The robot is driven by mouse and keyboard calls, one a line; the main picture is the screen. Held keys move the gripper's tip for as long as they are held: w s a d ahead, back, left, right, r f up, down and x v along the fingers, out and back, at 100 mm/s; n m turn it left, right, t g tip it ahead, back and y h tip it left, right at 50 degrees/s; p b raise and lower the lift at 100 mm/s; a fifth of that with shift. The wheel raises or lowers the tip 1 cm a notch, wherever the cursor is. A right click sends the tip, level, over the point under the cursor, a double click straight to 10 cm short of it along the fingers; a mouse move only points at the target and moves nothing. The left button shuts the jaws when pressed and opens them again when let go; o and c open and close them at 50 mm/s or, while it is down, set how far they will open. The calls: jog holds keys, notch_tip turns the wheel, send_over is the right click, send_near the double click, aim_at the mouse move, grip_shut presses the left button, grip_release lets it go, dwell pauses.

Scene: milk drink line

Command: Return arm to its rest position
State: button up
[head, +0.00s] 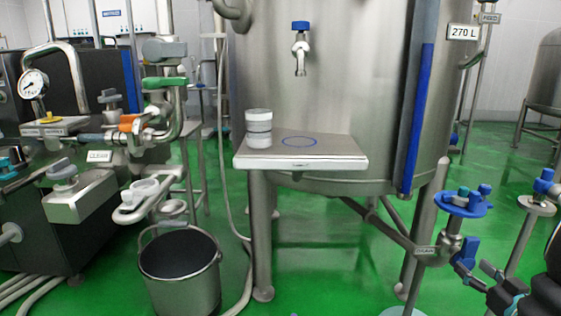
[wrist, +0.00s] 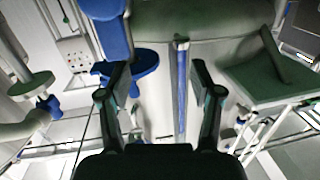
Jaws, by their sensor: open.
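My gripper (head: 480,278) is at the lower right of the head view, in front of the tank's right leg and close to the blue-handled drain valve (head: 463,203). In the wrist view my gripper (wrist: 158,78) shows two dark fingers spread wide apart with nothing between them. I cannot tell whether a finger touches the valve. Most of my arm is outside the head view.
A steel tank (head: 330,70) has a small shelf (head: 330,148) with stacked pale containers (head: 258,127) and a blue ring mark. A steel bucket (head: 180,270) stands at left below pipework (head: 150,185). Another blue-handled valve (head: 540,190) stands at right. Green floor is open between.

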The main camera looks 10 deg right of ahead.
jog(key=w+a+r+n+g+y+p, duration=0.1)
jog(key=a+r+g+y, duration=0.15)
jog(key=a, duration=0.75)
jog(key=w+a+r+n+g+y+p, duration=0.1)
jog(key=w+a+g+y+p, duration=0.2)
jog(key=a, duration=0.7)
jog(key=a+r+n+g+y, duration=0.1)
jog(key=a+r+g+y, duration=0.2)
jog(key=a, duration=0.7)
jog(key=s+a+r+g+h+p, duration=0.1)
jog(key=s+a+r+h+p, duration=0.1)
jog(key=s+a, duration=0.3)
jog(key=s+a+r+m+g+h+p, duration=0.1)
jog(key=s+a+r+g+h+p, duration=0.1)
jog(key=s, duration=0.5)
jog(key=shift+a+r+h+p, duration=0.85)
jog(key=shift+a+r+h, duration=0.55)
jog(key=shift+a, duration=0.3)
